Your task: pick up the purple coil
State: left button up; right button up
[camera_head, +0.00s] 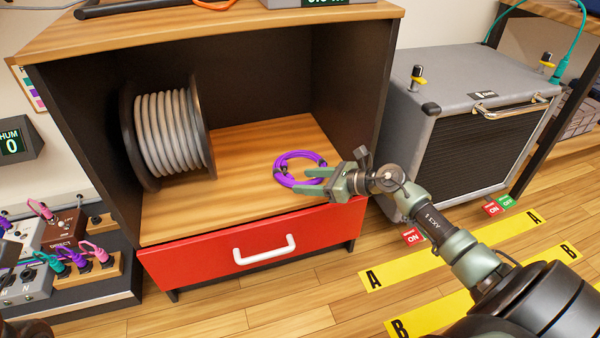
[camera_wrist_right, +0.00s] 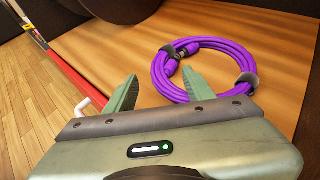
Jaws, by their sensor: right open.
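The purple coil (camera_head: 283,161) is a ring of purple cable with dark ties. It lies flat on the wooden shelf board of the cabinet, towards its right side. In the right wrist view the coil (camera_wrist_right: 228,44) lies just beyond and to the right of the fingertips. My right gripper (camera_head: 318,189) reaches in from the right above the front of the board. My left gripper is not in view.
A grey cable drum (camera_head: 168,132) stands on the shelf's left. Below is a closed red drawer (camera_head: 200,262) with a white handle (camera_head: 264,251). A grey amplifier (camera_head: 470,130) stands right of the cabinet. Pedals with coloured cables (camera_head: 70,265) are at left. The board between drum and coil is clear.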

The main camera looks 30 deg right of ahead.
aim_at(294, 181)
jog(key=b+x, duration=0.1)
jog(key=x, duration=0.3)
jog(key=shift+w+a+f+b, duration=0.15)
jog(key=shift+w+a+b, duration=0.1)
jog(key=shift+w+b, duration=0.1)
grip_shut()
